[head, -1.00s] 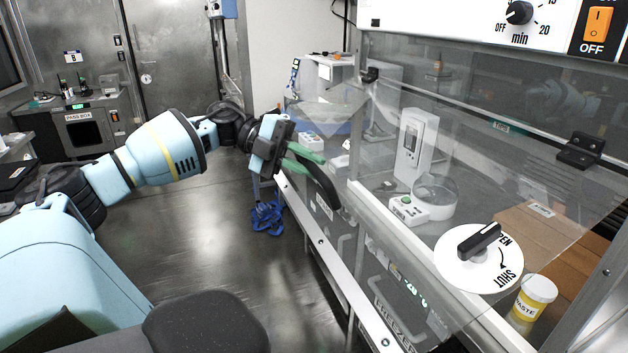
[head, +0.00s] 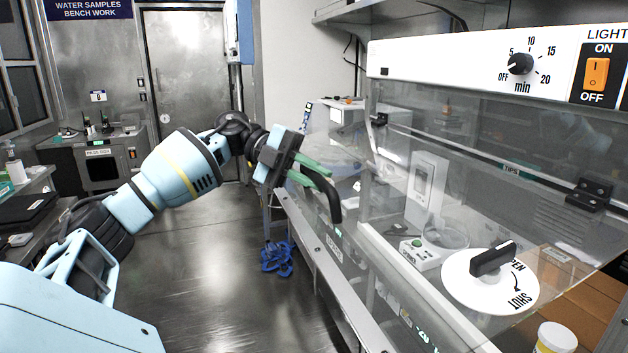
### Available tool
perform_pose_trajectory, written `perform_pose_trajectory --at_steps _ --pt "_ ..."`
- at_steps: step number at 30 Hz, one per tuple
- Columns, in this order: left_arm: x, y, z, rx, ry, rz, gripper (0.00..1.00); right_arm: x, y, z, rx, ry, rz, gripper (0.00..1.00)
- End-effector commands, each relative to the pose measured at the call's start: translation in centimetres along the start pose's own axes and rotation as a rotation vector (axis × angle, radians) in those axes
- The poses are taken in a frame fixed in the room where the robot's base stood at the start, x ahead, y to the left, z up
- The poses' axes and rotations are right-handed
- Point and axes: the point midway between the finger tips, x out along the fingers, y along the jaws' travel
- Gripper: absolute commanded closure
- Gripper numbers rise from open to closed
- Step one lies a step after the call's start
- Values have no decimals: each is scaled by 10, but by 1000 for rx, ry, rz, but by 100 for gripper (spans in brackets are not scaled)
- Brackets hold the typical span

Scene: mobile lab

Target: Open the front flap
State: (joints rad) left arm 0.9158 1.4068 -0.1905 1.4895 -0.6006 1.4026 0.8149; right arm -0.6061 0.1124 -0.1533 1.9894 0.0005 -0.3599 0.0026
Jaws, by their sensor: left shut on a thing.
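The front flap (head: 545,222) is a clear sheet hung from black hinges under the cabinet's control panel. It is tilted outward, partly raised. A white round dial with a black knob (head: 490,278), marked OPEN and SHUT, sits on it. The exact contact is hard to see through the clear sheet. My right gripper is not in view.
The control panel (head: 500,66) with timer and light switch is above. Inside the cabinet are a white device (head: 420,250) with a green button and a clear dish. A yellow-labelled pot (head: 556,338) is at lower right. Blue material (head: 276,259) lies low by the cabinet. Floor at left is clear.

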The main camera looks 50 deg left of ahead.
Motion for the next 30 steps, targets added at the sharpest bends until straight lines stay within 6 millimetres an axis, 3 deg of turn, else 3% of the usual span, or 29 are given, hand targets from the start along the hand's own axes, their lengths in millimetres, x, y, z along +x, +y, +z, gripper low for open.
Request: perform_pose_trajectory --at_steps 12,13,17,26,30 --pt "0 -1 0 1 0 -3 100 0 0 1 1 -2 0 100" --pt "0 -1 0 1 0 -3 81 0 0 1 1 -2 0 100" --pt "0 -1 0 1 0 -2 64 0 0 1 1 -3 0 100" --pt "-1 0 0 0 0 0 62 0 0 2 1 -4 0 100" --pt "-11 0 1 -2 -2 1 62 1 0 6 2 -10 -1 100"
